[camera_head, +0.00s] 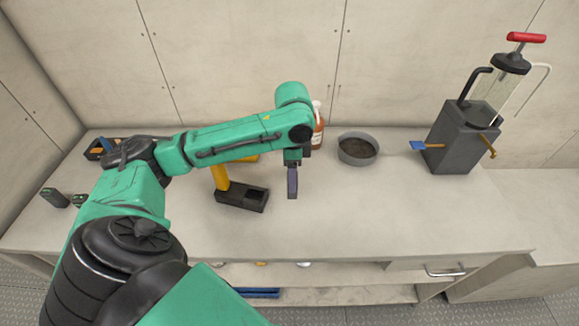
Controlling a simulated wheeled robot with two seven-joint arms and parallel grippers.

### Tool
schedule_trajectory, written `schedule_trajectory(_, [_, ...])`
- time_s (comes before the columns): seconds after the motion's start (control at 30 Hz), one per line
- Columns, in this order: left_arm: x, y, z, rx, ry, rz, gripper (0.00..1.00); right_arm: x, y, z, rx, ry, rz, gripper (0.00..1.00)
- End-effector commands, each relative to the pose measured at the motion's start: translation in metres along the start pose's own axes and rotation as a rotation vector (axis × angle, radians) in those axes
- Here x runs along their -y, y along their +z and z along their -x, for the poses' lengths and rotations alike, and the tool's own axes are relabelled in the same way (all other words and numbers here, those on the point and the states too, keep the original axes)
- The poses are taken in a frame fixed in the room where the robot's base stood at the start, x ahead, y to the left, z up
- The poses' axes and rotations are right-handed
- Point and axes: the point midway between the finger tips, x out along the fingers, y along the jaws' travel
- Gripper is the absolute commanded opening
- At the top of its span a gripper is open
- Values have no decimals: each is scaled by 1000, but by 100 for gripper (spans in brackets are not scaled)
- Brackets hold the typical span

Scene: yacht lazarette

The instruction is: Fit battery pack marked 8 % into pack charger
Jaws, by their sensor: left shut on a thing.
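My left gripper (293,163) hangs over the middle of the bench, pointing down. It is shut on a small dark block (292,184), which looks like a battery pack; no mark can be read on it. A black block with a recess in its top (256,197), possibly the pack charger, lies on the bench just left of and below the held block in the picture. The held block is apart from it. Two small dark packs, one (54,197) and another (79,201), are at the far left; their marks are too small to read. My right gripper is not in view.
A yellow upright piece (220,178) stands at the black block's left, partly behind my arm. An orange-brown bottle (318,130), a grey bowl of dark material (358,149) and a grey pump-like device (450,139) stand at the back. The bench (390,210) is clear at front right.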

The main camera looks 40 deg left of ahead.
Motion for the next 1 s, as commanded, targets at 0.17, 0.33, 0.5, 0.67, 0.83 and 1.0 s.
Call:
schedule_trajectory(0.17, [0,-1,-37,-1,1,2,0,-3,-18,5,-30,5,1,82])
schedule_trajectory(0.33, [0,0,-69,1,3,2,0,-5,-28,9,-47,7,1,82])
schedule_trajectory(0.5, [0,-1,-83,-2,-2,1,0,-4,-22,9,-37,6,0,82])
schedule_trajectory(0.67, [0,-1,-83,-1,-2,1,0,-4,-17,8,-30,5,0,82])
schedule_trajectory(0.83, [0,-1,-84,-1,-1,1,82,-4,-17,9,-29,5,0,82])
schedule_trajectory(1.0, [0,-1,-84,-1,-1,2,82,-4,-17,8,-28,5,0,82])
